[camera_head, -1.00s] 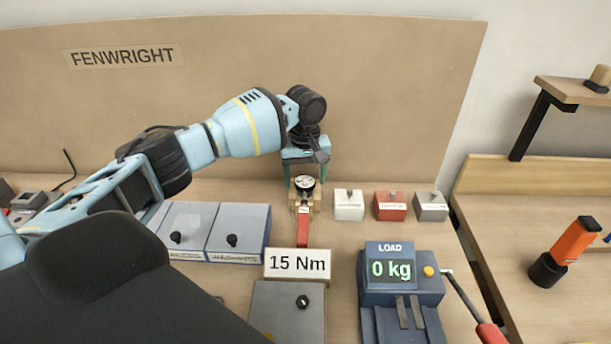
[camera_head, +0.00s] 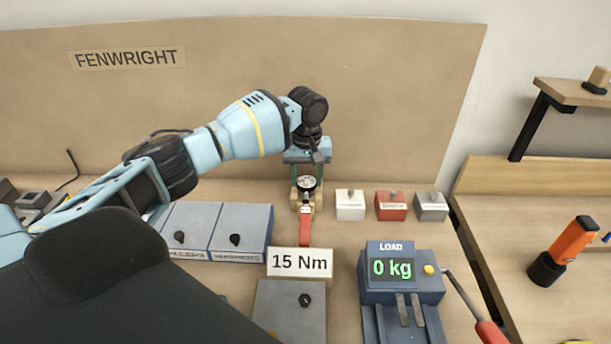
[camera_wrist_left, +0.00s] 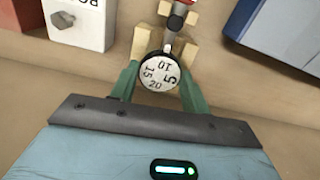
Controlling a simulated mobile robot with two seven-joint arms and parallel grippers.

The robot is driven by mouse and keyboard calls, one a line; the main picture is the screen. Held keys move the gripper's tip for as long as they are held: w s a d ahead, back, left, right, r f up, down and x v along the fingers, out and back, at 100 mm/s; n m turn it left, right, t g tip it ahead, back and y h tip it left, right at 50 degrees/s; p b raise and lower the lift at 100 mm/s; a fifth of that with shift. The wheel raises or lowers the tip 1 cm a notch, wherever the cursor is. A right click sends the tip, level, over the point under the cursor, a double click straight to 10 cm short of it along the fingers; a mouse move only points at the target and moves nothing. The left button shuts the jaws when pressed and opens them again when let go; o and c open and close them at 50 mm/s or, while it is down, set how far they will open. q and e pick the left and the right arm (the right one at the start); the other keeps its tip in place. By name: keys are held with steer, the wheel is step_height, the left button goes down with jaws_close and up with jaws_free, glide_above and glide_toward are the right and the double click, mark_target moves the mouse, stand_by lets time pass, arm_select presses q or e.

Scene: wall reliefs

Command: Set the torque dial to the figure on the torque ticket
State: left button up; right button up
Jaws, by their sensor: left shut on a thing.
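The torque dial (camera_wrist_left: 158,73) is a round white face with a dark rim, marked 5, 10, 15 and 20. In the wrist view the 10 lies nearest the wrench shaft, with 15 on the left. My left gripper (camera_head: 307,184) is shut on the dial, one green finger on each side. The torque wrench has a red handle (camera_head: 304,231) pointing toward me and rests in wooden blocks (camera_wrist_left: 143,40). The torque ticket (camera_head: 299,262) is a white card reading 15 Nm, in front of the handle. My right gripper is not seen.
White, red and grey boxes (camera_head: 391,206) stand right of the wrench. Blue-grey lidded bins (camera_head: 240,232) stand left. A load unit (camera_head: 400,285) reading 0 kg, with a red-gripped lever, is at front right. A tall panel (camera_head: 400,100) rises behind.

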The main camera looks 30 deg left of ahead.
mark_target(307, 181)
arm_select(q)
steer(key=shift+r+m+p, duration=0.2)
steer(key=shift+m+p, duration=0.1)
steer(key=shift+m, duration=1.4)
steer(key=m+p, duration=0.1)
steer(key=m, duration=0.3)
steer(key=shift+f, duration=0.1)
steer(key=shift+m, duration=1.6)
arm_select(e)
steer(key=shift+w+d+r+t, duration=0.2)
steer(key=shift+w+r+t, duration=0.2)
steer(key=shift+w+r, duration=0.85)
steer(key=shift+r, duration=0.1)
arm_select(q)
steer(key=o, duration=1)
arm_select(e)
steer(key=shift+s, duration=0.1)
arm_select(q)
steer(key=shift+r, duration=3.9)
